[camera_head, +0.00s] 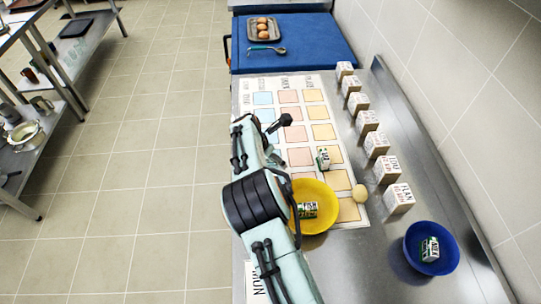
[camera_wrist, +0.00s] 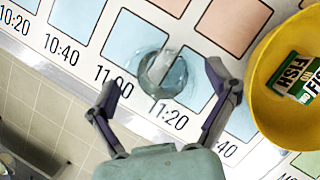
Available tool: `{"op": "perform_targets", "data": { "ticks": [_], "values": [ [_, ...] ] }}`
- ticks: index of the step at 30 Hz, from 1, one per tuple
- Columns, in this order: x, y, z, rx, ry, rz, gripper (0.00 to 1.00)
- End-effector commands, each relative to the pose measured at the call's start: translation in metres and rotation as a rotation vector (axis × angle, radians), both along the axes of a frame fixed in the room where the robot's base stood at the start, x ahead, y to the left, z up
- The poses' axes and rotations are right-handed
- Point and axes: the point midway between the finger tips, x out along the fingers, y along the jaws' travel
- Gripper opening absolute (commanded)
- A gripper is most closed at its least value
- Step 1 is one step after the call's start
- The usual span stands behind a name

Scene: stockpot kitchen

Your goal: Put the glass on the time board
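The glass (camera_wrist: 163,72) is clear and seen from above in the wrist view. It stands on the time board (camera_wrist: 95,42), over the lower edge of a blue square and the white strip by the 11:00 and 11:20 labels. My gripper (camera_wrist: 164,84) is open, with one finger to each side of the glass and a gap on both sides. In the head view the time board (camera_head: 298,93) lies along the steel counter. My gripper (camera_head: 272,125) is over its left side there, and my arm hides the glass.
A yellow bowl (camera_head: 328,196) holding a FISH box is right of my arm. Several lettered blocks (camera_head: 367,121) line the right side. A blue bowl (camera_head: 413,259) is front right.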

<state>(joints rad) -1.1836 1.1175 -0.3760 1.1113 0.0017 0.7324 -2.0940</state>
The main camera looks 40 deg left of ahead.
Motion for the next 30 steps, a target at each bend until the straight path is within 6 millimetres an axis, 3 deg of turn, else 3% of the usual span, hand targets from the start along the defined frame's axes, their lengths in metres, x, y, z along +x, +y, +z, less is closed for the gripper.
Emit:
{"op": "perform_targets", "data": {
  "ticks": [10,24,30],
  "values": [
    [-0.002,0.0,0.008,0.001,-0.001,0.0,0.86],
    [-0.039,0.0,0.098,0.002,-0.001,0.002,0.86],
    [-0.046,0.0,0.113,0.001,0.0,0.0,0.86]
  ]
}}
